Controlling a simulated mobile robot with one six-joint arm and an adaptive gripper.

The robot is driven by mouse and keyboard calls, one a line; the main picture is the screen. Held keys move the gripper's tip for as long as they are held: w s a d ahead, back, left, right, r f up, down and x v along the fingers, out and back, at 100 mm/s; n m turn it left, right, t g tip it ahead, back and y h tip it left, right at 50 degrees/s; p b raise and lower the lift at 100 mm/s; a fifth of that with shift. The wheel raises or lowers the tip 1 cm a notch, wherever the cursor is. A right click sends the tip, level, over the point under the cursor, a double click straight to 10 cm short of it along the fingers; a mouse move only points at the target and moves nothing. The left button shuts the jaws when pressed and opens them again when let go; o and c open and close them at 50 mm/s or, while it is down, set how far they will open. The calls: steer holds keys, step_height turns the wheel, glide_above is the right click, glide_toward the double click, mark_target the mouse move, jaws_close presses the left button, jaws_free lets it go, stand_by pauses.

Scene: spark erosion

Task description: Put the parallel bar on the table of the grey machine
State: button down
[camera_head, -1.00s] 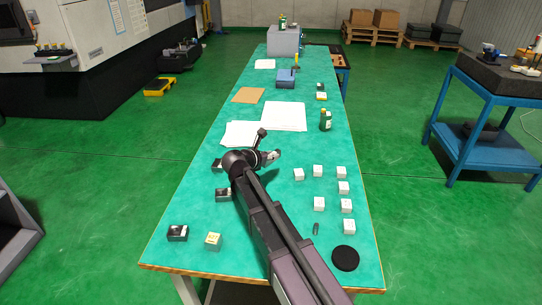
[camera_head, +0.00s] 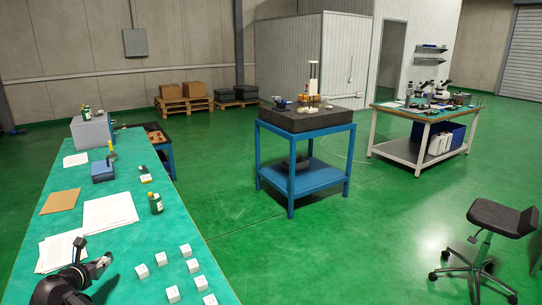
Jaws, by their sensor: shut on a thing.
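My gripper (camera_head: 102,264) is at the lower left of the head view, above the green-topped bench (camera_head: 140,285), with my dark arm reaching in from the bottom edge. It is shut on a small, pale metallic piece at its tip, which I take to be the parallel bar. Its outline is too small to read clearly and the fingers partly hide it. I see no machine table that I can identify as the grey machine's in this view.
A grey box (camera_head: 92,132) stands at the bench's far end. A blue stand (camera_head: 305,177), a workbench (camera_head: 410,150) and a stool (camera_head: 500,215) stand right; green floor between is open.

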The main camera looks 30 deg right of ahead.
step_height(320, 180, up, 12)
steer(key=p, duration=1.1)
steer(key=shift+f, duration=0.25)
steer(key=shift+s, duration=0.1)
